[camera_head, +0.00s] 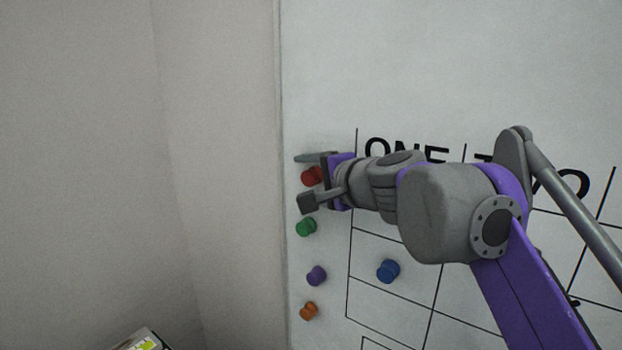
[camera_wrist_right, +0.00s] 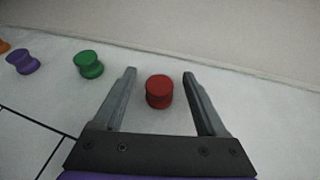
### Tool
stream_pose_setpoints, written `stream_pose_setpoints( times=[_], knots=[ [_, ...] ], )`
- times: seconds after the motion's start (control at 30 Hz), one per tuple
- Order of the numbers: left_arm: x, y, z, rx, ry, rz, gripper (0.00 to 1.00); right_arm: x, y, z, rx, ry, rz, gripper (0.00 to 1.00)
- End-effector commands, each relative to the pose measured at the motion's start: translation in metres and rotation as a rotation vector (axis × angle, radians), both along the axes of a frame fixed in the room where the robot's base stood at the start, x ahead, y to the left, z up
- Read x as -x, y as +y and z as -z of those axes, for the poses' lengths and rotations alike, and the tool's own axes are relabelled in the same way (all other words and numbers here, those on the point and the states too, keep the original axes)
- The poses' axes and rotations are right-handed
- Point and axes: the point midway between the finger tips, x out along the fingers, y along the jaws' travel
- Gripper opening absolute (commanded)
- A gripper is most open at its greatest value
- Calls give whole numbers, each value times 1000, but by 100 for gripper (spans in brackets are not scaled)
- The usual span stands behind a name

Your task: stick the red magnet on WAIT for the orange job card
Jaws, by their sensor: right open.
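The red magnet (camera_head: 312,176) sits on the whiteboard (camera_head: 450,60) near its left edge, at the top of a column of magnets. My right gripper (camera_head: 306,180) is open, with one finger above the red magnet and one below it. In the right wrist view the red magnet (camera_wrist_right: 159,92) stands between the two open fingers (camera_wrist_right: 160,88), with a gap on each side. WAIT and the orange job card cannot be made out. My left gripper is not in view.
Below the red magnet are a green magnet (camera_head: 306,227), a purple magnet (camera_head: 316,275) and an orange magnet (camera_head: 308,311). A blue magnet (camera_head: 388,271) sits in the grid under ONE. My right arm covers part of the grid. A plain wall (camera_head: 215,150) is at the left.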

Motion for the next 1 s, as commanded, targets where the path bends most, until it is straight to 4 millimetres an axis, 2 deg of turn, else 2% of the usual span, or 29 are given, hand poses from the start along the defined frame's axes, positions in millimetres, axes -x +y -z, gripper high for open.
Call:
stream_pose_setpoints(
  times=[0.07,0.47,1.0],
  knots=[
    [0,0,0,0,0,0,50,0,0,0,0,0,0,72],
    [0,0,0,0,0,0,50,0,0,0,0,0,0,0],
    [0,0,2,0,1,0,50,8,5,0,0,1,-1,0]
  ],
)
